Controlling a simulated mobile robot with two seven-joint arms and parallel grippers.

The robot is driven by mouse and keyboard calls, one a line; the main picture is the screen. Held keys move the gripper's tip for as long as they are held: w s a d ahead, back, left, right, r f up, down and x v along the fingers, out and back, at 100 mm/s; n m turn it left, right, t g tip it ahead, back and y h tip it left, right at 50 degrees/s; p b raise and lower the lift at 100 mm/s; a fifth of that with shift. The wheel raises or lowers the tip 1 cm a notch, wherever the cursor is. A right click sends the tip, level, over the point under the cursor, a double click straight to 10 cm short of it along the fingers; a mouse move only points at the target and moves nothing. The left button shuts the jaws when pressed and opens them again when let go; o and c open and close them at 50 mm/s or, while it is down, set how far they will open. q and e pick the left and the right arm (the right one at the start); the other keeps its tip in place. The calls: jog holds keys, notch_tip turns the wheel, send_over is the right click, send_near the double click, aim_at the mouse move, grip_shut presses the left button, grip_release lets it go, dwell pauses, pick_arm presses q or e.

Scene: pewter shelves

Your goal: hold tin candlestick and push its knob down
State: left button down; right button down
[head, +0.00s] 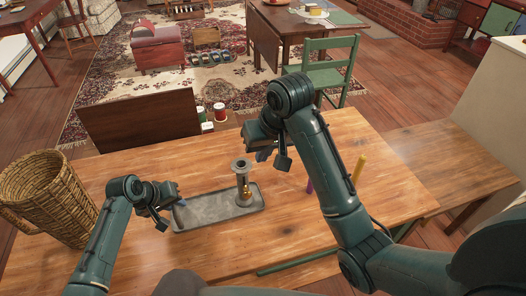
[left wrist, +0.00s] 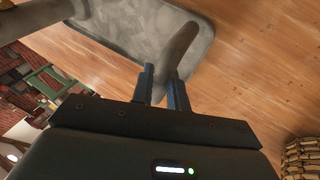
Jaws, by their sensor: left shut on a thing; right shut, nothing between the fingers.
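The grey tin candlestick (head: 241,166) stands upright on the wooden table, with a long shallow tray base (head: 208,220) and a stem near its right end. A brass-coloured part (head: 246,192) shows low on the stem; I cannot tell whether it is the knob. My left gripper (head: 180,203) is at the tray's left end. In the left wrist view its fingers (left wrist: 162,88) are shut on a curved grey handle (left wrist: 180,48) beside the tray (left wrist: 150,25). My right gripper (head: 264,155) is shut and empty, apart from the candlestick, above and right of its top.
A wicker basket (head: 50,195) stands at the table's left. A purple stick (head: 310,186) and a yellow stick (head: 360,169) stand to the right of the tray. A green chair (head: 322,72) is beyond the table. Bare tabletop lies in front of the tray.

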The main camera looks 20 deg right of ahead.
pick_arm(q)
jog(key=c, duration=1.3)
grip_release()
jog(key=shift+r, duration=0.1)
jog(key=v, duration=1.1)
jog(key=shift+s+r, duration=0.2)
jog(key=shift+r, duration=0.15)
jog(key=shift+a, duration=0.15)
